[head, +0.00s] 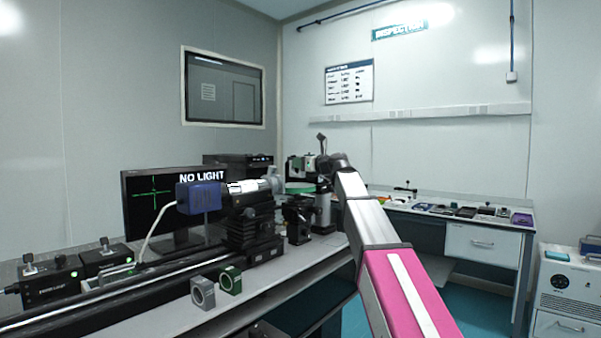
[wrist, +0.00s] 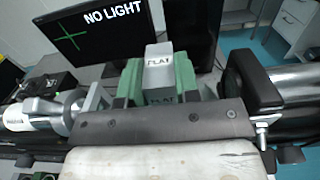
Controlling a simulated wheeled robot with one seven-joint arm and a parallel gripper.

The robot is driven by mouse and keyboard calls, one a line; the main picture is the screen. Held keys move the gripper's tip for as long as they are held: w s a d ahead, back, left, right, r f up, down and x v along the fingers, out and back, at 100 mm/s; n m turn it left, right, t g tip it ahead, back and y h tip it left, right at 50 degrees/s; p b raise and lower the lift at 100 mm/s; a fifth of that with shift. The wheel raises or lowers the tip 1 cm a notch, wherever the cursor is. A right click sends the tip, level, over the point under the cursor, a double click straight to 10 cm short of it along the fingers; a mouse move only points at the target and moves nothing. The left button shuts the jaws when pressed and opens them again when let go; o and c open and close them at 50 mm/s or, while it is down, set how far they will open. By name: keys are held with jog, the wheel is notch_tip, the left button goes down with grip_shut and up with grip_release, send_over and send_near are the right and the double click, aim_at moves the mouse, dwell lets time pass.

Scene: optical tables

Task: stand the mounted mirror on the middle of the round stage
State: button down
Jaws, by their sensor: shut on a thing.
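My gripper (wrist: 158,88) is shut on a pale grey block marked FLAT, which I take to be the mounted mirror (wrist: 158,62). Green parts stand on both sides of the block; I cannot tell whether they belong to the mount or the jaws. The mirror's face and the foot of its mount are hidden. In the head view my gripper (head: 318,168) is small and far off at the end of my arm, above the back of the bench. A flat green disc (head: 298,188), perhaps the round stage, shows just below and left of it. The stage is not clear in the wrist view.
A blue and white camera barrel (head: 215,193) on a black mount stands left of the disc. A monitor (head: 150,215) reading NO LIGHT is behind it. A side desk (head: 480,235) holds small items.

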notch_tip(320, 180, down, 3)
dwell(0.3)
jog(key=c, duration=0.8)
grip_release()
jog(key=shift+c, duration=0.2)
jog(key=v, duration=1.2)
jog(key=shift+s, duration=0.1)
